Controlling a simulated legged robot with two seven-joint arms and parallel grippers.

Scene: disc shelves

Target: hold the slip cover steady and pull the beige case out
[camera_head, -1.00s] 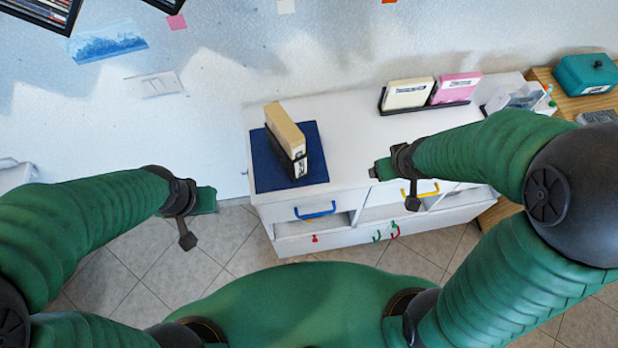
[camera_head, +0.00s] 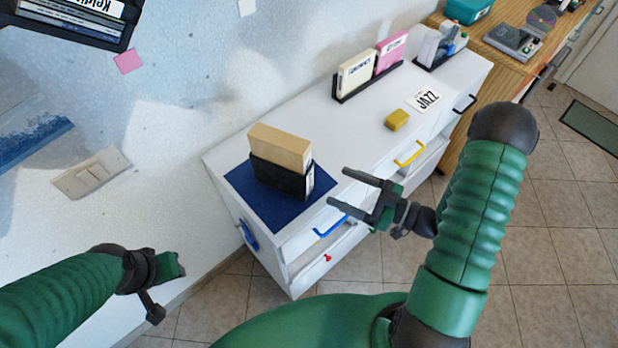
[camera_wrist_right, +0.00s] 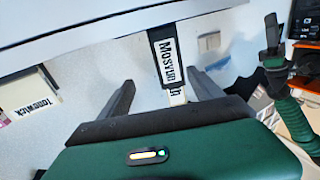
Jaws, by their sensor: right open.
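The beige case (camera_head: 280,146) stands upright in the black slip cover (camera_head: 277,179), its upper part sticking out of the top. The cover stands on a blue mat (camera_head: 241,183) on the white cabinet. My right gripper (camera_head: 338,186) is open and empty, to the right of the cover and apart from it, fingers pointing towards it. The right wrist view shows the cover's lettered end (camera_wrist_right: 167,55) and a pale strip of the case (camera_wrist_right: 177,97) in line with the gap between the fingers. My left gripper (camera_head: 168,272) is at the lower left, away from the cover; its jaws cannot be made out.
A black holder (camera_head: 367,83) with a cream case (camera_head: 356,74) and a pink case (camera_head: 391,53) stands further back. A yellow block (camera_head: 397,120) and a JAZZ card (camera_head: 428,99) lie on the cabinet top (camera_head: 352,133). A wall shelf (camera_head: 72,30) is at upper left.

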